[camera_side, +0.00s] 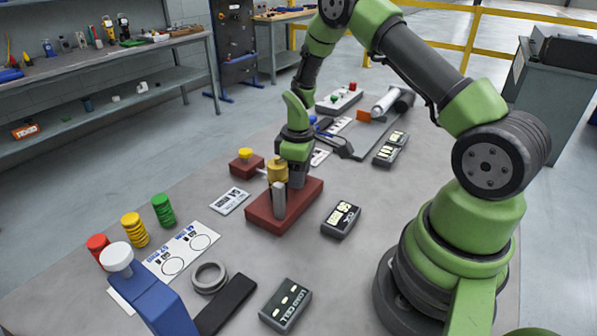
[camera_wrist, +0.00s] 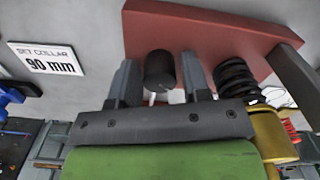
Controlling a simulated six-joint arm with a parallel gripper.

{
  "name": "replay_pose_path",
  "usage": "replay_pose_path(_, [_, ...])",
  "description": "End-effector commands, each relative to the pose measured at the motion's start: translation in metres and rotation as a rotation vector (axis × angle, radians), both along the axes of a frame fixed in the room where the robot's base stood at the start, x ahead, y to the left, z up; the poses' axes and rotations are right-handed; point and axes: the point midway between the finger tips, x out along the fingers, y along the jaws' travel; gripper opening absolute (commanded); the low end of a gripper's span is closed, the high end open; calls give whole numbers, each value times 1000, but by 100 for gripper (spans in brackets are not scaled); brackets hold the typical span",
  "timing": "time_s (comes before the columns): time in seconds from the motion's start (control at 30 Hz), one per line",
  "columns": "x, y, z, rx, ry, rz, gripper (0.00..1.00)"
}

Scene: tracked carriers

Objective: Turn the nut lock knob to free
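A dark red base block (camera_side: 262,222) stands on the table with a brass cylinder (camera_side: 277,170) and a light grey upright (camera_side: 279,203) on it. My gripper (camera_side: 297,178) is low over the block, beside the brass cylinder. In the wrist view, a black round knob (camera_wrist: 160,70) shows between the two fingers of my gripper (camera_wrist: 160,75), with a gap on each side. The fingers are open. I cannot tell for sure that this is the nut lock knob; no label on it is readable. A black threaded part (camera_wrist: 237,80) and the brass cylinder (camera_wrist: 273,135) are right of the fingers.
A small red block with a yellow knob (camera_side: 245,155) is behind left. A label card (camera_wrist: 42,60) reads "SET COLLAR 90 mm". A dark display box (camera_side: 341,219) is right of the base. Coloured stacks and a blue stand (camera_side: 160,300) are front left.

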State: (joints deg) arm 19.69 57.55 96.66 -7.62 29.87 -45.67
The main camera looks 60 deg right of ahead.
Motion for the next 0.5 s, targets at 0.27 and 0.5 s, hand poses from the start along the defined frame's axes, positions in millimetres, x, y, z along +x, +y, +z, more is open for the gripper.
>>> replay_pose_path(0.27, [0, 0, 0, 0, 0, -1, 8])
replay_pose_path(0.5, [0, 0, 0, 0, 0, -54, 8])
